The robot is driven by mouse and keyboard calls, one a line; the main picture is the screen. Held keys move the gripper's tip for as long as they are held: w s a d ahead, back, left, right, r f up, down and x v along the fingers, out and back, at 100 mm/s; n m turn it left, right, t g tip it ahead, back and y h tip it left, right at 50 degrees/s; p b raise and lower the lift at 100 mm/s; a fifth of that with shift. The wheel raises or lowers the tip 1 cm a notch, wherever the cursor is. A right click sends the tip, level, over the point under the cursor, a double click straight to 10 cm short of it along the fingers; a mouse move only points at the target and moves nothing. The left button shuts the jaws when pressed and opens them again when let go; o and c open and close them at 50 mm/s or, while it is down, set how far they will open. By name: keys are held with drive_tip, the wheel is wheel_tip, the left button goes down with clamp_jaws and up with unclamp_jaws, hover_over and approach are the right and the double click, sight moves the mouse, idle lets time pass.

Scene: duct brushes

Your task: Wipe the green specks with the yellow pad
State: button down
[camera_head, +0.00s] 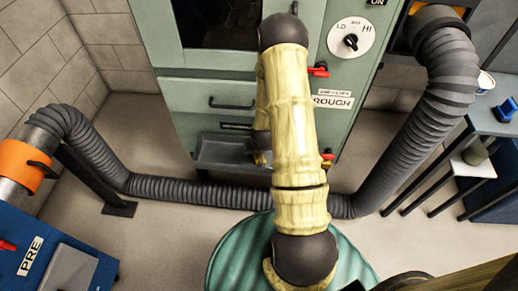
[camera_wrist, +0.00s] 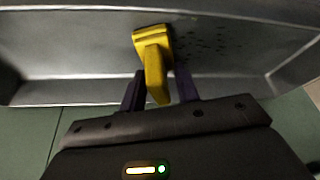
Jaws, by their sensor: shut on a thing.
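In the wrist view my gripper (camera_wrist: 160,88) is shut on the handle of the yellow pad (camera_wrist: 153,50). The pad's wide head reaches forward over the grey metal tray (camera_wrist: 80,65) and looks to be at or near its inner surface; I cannot tell whether it touches. Small specks (camera_wrist: 208,42) lie on the tray just right of the pad head. They look dark here, and their green colour is hard to make out.
The green cabinet (camera_head: 205,97) stands behind the tray, with a dial (camera_head: 351,40) and red levers (camera_head: 318,71). A ribbed grey duct (camera_head: 190,192) runs low in front. A blue box (camera_head: 50,255) is at left and a workbench (camera_head: 490,120) at right.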

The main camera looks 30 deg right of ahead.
drive_tip(key=shift+w+a+r+p, duration=0.1)
drive_tip(key=shift+w+a+p, duration=0.1)
drive_tip(key=shift+w+a, duration=0.5)
drive_tip(key=shift+w+a+r+p, duration=0.15)
drive_tip(key=shift+w+a, duration=0.25)
drive_tip(key=shift+a, duration=0.45)
drive_tip(key=shift+f, duration=0.15)
drive_tip(key=shift+w+a+f+p, duration=0.1)
drive_tip(key=shift+w+a, duration=0.25)
drive_tip(key=shift+a, duration=0.25)
drive_tip(key=shift+w+a+p, duration=0.1)
drive_tip(key=shift+w+a, duration=0.3)
drive_tip(key=shift+a, duration=0.15)
drive_tip(key=shift+w+a+f+p, duration=0.1)
drive_tip(key=shift+w+a, duration=0.25)
drive_tip(key=shift+a, duration=0.25)
drive_tip(key=shift+w+a+r+p, duration=0.1)
drive_tip(key=shift+w+a+p, duration=0.15)
drive_tip(key=shift+w+a, duration=0.5)
drive_tip(key=shift+w+a+r+p, duration=0.1)
drive_tip(key=shift+w+a+p, duration=0.25)
drive_tip(key=shift+a, duration=0.55)
drive_tip(key=shift+f, duration=0.2)
